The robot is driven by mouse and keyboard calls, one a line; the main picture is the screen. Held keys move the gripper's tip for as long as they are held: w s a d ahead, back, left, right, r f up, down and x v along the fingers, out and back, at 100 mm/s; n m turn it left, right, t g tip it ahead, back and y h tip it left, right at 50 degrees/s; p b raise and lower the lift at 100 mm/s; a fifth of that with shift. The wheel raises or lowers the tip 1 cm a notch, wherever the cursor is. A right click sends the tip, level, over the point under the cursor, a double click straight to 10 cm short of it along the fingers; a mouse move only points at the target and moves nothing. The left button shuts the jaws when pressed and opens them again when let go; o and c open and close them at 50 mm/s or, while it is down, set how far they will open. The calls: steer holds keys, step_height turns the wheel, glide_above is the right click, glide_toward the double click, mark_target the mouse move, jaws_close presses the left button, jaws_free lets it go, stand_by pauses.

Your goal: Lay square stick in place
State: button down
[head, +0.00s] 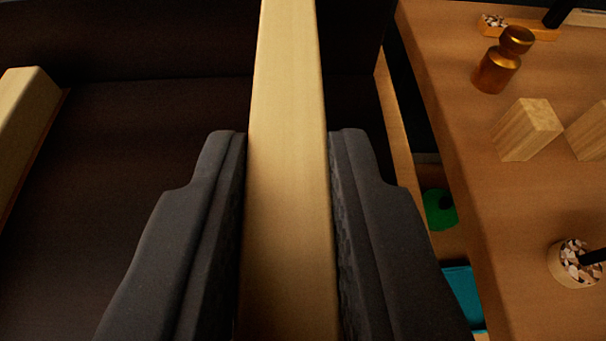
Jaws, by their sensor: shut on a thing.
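A pale wooden square stick (287,110) runs up the middle of the head view, from the bottom edge to the top edge. My gripper (288,145) is shut on it, with one dark finger pressed on each side. The stick's far end and near end are out of view. Below and behind it is a dark brown surface (130,150); I cannot tell whether the stick touches it.
Another pale wooden bar (22,115) is at the left edge. On the right, a wooden bench top (440,60) holds a brass weight (497,68), wooden blocks (527,130) and a round pot (572,264). A green item (440,210) and a teal item (462,295) lie lower, beside the bench.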

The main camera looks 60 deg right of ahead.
mark_target(290, 260)
step_height(290, 260, down, 4)
steer(key=shift+r+b, duration=0.25)
steer(key=shift+b, duration=0.15)
steer(key=c, duration=1.3)
jaws_free()
steer(key=shift+r, duration=0.1)
steer(key=p+v, duration=0.1)
steer(key=v, duration=1.1)
steer(key=shift+r, duration=0.1)
